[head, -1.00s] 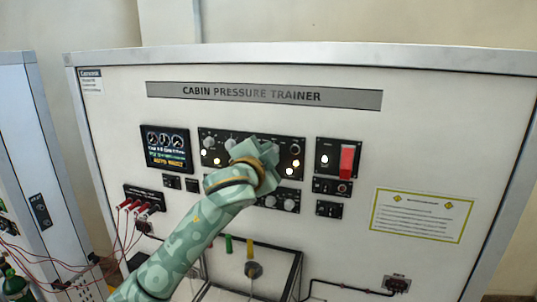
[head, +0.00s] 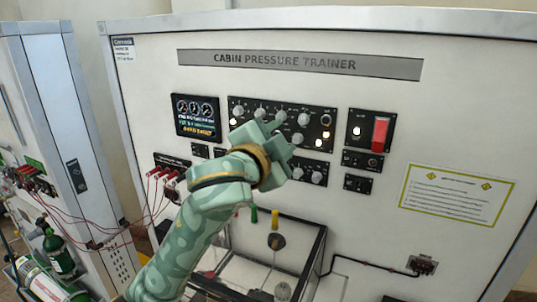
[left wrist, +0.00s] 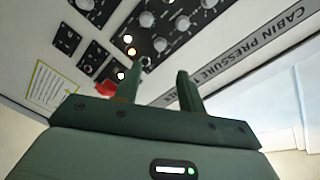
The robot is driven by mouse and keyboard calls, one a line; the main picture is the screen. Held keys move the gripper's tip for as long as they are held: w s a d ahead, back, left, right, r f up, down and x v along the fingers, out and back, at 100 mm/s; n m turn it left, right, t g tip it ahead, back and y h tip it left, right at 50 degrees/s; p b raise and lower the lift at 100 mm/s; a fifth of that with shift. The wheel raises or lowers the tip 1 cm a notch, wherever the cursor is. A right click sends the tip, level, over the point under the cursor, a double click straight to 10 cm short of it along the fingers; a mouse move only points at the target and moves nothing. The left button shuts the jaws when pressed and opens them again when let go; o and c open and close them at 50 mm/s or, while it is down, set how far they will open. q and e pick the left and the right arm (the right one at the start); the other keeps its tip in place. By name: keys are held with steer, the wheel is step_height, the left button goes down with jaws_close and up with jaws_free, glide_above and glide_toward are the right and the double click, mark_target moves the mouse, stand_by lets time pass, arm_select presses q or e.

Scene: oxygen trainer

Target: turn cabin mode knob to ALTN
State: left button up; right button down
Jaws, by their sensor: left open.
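A black control panel (head: 270,105) with several round grey knobs and lit lamps is on the white trainer wall. The knob labels are too small to read, so I cannot tell which knob is the cabin mode knob. My left gripper (head: 283,138) is open in front of the panel's lower middle and hides part of it. In the left wrist view, its two fingers (left wrist: 164,68) are apart with nothing between them. My right gripper is not in view.
A red switch cover (head: 380,133) is right of the panel, and a gauge screen (head: 196,117) is left. Red leads plug into a block (head: 170,165) at lower left. A clear-sided box (head: 322,245) stands below. A notice (head: 455,195) is at the right.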

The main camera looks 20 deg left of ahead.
arm_select(q)
steer(key=s, duration=0.5)
steer(key=shift+s+a, duration=0.15)
steer(key=shift+s, duration=0.1)
